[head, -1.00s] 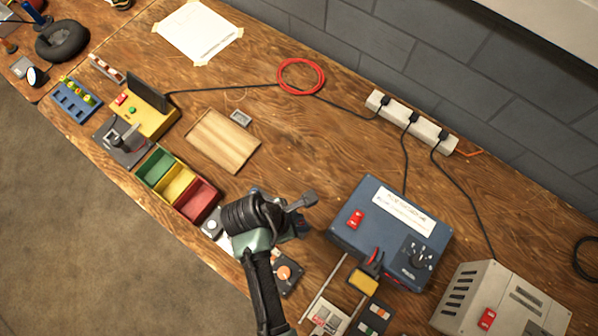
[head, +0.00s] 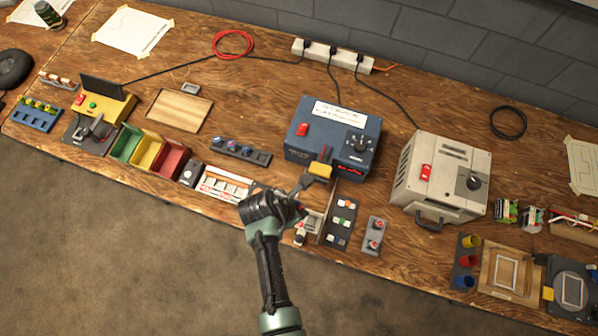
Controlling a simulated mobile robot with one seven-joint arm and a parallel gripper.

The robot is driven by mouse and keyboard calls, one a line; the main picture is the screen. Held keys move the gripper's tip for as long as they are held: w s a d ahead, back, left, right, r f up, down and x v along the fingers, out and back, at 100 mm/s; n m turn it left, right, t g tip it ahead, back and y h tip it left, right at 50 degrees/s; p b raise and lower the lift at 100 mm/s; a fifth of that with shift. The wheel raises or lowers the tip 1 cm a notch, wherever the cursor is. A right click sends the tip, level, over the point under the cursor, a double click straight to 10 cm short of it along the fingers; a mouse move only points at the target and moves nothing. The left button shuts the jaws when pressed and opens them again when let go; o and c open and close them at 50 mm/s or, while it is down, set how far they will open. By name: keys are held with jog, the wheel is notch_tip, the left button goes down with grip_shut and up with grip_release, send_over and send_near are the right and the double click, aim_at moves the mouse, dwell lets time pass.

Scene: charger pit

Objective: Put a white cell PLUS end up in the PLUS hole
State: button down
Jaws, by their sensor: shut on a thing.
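My gripper (head: 302,200) is near the front edge of the bench in the head view, in front of the blue charger box (head: 333,135). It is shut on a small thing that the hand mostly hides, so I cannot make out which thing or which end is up. A pale rack (head: 222,188) with white and reddish cells lies just left of my gripper. A small pale panel (head: 311,222) with rails beside it is partly hidden at my gripper's right. The PLUS hole cannot be picked out at this size.
A yellow block (head: 320,170) sits at the charger's front. A grey machine (head: 440,178) stands beyond; green, yellow and red bins (head: 172,160) are left.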

jog(key=shift+w+f+b, duration=0.15)
jog(key=shift+f+b, duration=0.45)
jog(key=shift+f, duration=0.15)
notch_tip(320, 180, down, 4)
jog(key=b, duration=0.4)
jog(key=shift+f+b, duration=0.3)
jog(key=shift+f, duration=0.1)
jog(key=shift+f+b, duration=0.5)
jog(key=shift+f, duration=0.55)
jog(key=c, duration=0.6)
grip_release()
